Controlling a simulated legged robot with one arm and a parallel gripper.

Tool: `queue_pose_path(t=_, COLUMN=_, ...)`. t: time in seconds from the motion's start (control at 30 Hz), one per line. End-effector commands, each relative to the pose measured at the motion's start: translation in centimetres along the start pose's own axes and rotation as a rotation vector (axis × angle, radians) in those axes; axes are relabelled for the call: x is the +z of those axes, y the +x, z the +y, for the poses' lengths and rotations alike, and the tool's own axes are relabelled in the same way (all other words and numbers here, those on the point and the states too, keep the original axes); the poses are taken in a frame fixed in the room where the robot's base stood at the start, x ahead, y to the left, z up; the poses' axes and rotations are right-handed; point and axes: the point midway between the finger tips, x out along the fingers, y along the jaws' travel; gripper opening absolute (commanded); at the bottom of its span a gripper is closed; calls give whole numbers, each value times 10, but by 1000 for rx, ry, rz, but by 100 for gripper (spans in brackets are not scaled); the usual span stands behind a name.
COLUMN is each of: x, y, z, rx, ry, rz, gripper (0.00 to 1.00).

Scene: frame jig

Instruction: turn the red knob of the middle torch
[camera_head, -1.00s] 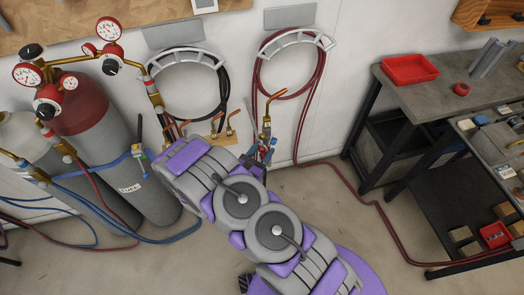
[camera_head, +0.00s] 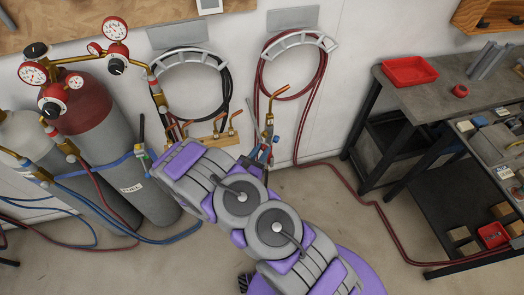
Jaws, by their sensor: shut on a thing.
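My arm reaches up from the lower right toward the torch area by the wall, and its far end hides my gripper. A torch (camera_head: 268,124) with a brass, bent tip stands upright to the right of the arm's end, with small red and blue parts at its lower body. Another torch-like fitting (camera_head: 142,150) with blue and green parts shows left of the arm, by the grey cylinder. No torch is seen between these two; my arm covers that area. I cannot make out the middle torch or its red knob.
Gas cylinders (camera_head: 138,187) with gauges stand at the left, with hoses on the floor. A wooden rack (camera_head: 222,139) of brass tips is on the wall behind my arm. Coiled black and red hoses (camera_head: 321,72) hang above. A workbench with a red tray (camera_head: 409,71) is at right.

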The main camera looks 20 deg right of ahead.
Motion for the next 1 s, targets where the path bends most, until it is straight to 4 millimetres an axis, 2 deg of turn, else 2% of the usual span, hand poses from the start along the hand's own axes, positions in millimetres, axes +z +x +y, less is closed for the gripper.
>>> queue_pose_path(t=0.63, x=-1, y=0, z=-1, rx=1, ry=-70, rz=3, gripper=0)
queue_pose_path(t=0.67, x=-1, y=-1, z=-1, rx=1, ry=-71, rz=3, gripper=30)
queue_pose_path(t=0.9, x=-1, y=-1, z=-1, rx=1, ry=-70, rz=2, gripper=53)
queue_pose_path(t=1.0, x=0, y=-1, z=-1, rx=1, ry=-70, rz=2, gripper=53)
